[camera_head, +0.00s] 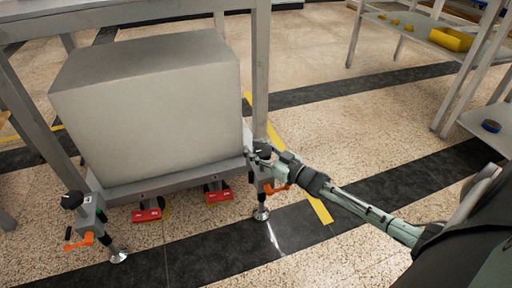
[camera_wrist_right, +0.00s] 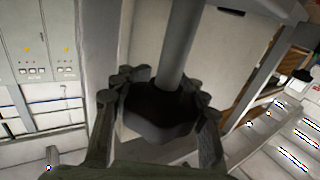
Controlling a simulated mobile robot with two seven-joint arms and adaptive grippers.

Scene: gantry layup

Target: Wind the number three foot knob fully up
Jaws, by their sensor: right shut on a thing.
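My right gripper (camera_head: 264,155) is at the foot unit on the right front corner of the grey frame. In the right wrist view, its two fingers (camera_wrist_right: 162,90) are shut on a black lobed knob (camera_wrist_right: 160,112), one on each side. A grey rod (camera_wrist_right: 180,45) rises from the knob's middle in that picture. The gripper mostly hides this knob in the head view. Below it are an orange lever (camera_head: 276,188) and a round metal foot pad (camera_head: 261,214) near the floor. I cannot read a number on this foot. My left gripper is not in view.
A large grey block (camera_head: 150,110) sits on the frame. Another foot, with a black knob (camera_head: 72,199) and orange lever (camera_head: 79,241), stands at the left corner. Red pieces (camera_head: 146,215) are under the front edge. A shelf with a yellow bin (camera_head: 451,39) stands at upper right.

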